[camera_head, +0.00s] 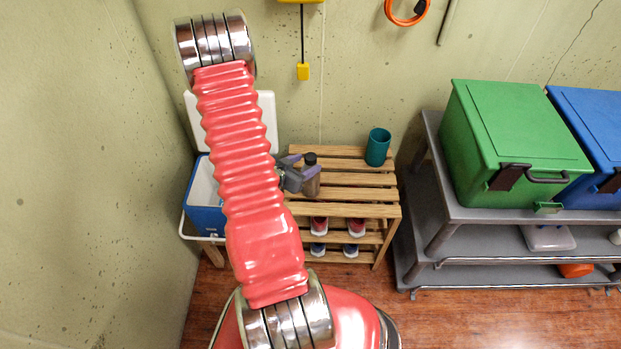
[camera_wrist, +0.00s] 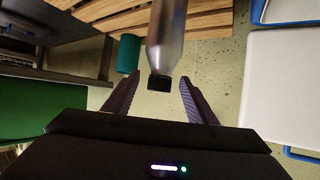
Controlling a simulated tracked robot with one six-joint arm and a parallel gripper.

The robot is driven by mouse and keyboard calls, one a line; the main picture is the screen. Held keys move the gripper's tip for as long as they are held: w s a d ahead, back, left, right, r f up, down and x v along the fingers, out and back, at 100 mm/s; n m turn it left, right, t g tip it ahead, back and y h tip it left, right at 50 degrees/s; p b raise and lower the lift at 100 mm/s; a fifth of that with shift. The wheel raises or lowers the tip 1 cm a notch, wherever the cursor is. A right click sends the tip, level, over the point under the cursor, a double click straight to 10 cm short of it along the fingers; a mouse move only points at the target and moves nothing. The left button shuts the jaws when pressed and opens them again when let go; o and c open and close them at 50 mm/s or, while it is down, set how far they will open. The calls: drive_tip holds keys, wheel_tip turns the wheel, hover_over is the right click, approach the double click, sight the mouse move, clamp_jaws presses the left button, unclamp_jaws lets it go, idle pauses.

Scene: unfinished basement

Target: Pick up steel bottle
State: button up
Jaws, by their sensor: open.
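The steel bottle (camera_head: 312,184), brownish-grey with a black cap, stands upright on the slatted wooden rack (camera_head: 348,180). My gripper (camera_head: 303,164) is at its upper part, with purple fingers spread. In the wrist view the bottle (camera_wrist: 167,38) shows as a brushed metal body, its black cap toward the gripper's palm. The open gripper (camera_wrist: 159,88) has one finger on each side of the cap and neck, with visible gaps on both sides. The bottle's base is out of the wrist view.
A teal cup (camera_head: 378,147) stands at the rack's back right; shoes (camera_head: 319,226) sit on the lower slats. A blue cooler (camera_head: 206,216) with raised white lid is left of the rack. A grey shelf (camera_head: 480,213) with green (camera_head: 515,135) and blue boxes stands right.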

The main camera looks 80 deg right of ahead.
drive_tip(key=shift+x, duration=1)
clamp_jaws()
idle(0.5)
